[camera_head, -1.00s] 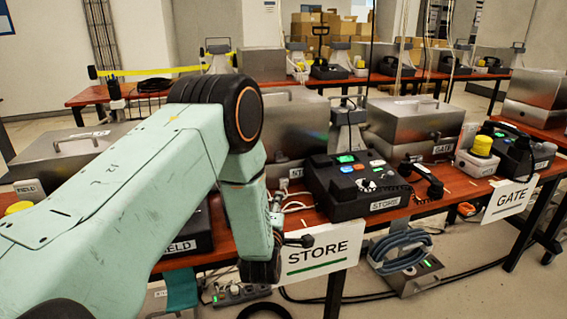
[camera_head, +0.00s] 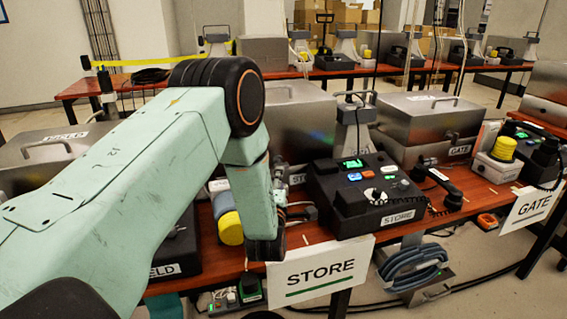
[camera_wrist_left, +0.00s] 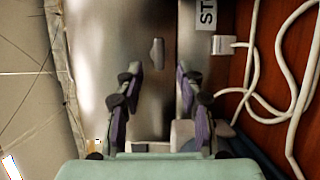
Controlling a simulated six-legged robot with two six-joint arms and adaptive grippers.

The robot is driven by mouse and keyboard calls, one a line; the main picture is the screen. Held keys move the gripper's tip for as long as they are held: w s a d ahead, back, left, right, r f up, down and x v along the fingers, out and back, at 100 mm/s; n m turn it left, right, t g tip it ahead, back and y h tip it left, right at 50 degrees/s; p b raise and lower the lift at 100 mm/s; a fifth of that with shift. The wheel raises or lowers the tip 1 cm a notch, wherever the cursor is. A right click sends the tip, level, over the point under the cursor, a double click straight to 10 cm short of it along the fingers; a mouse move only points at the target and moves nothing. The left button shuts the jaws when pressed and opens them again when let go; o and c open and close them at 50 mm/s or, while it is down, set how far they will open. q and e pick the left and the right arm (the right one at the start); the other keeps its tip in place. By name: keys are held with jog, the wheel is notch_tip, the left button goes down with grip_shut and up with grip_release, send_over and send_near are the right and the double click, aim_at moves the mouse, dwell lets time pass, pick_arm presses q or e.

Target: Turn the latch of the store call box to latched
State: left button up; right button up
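The store call box (camera_head: 301,117) is a grey metal box behind the black store phone, partly hidden by my left arm. In the left wrist view its metal face (camera_wrist_left: 150,95) fills the middle, beside a label reading "ST" (camera_wrist_left: 207,12). Its latch (camera_wrist_left: 157,52) is a small grey tab, long side upright in that picture. My left gripper (camera_wrist_left: 158,97) is open and empty, its dark fingers apart and the latch beyond them, between their lines. In the head view this gripper (camera_head: 291,212) is mostly hidden behind my arm. My right gripper is not in view.
The store phone (camera_head: 352,205) stands right of my left gripper on the red table (camera_head: 310,234). A yellow-topped part (camera_head: 230,228) is just left of my arm. White cables (camera_wrist_left: 260,70) lie beside the box. The STORE sign (camera_head: 320,272) hangs at the front edge.

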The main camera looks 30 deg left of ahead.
aim_at(281, 164)
pick_arm(q)
jog(key=b+x, duration=0.1)
jog(key=x, duration=0.6)
jog(key=shift+a+f, duration=0.2)
jog(key=shift+w+r+b, duration=0.15)
jog(key=shift+b, duration=0.15)
jog(key=shift+r, duration=0.2)
jog(key=shift+w+a+f, duration=0.1)
jog(key=shift+w+f, duration=0.05)
jog(key=shift+c, duration=0.8)
jog(key=c, duration=0.4)
grip_shut()
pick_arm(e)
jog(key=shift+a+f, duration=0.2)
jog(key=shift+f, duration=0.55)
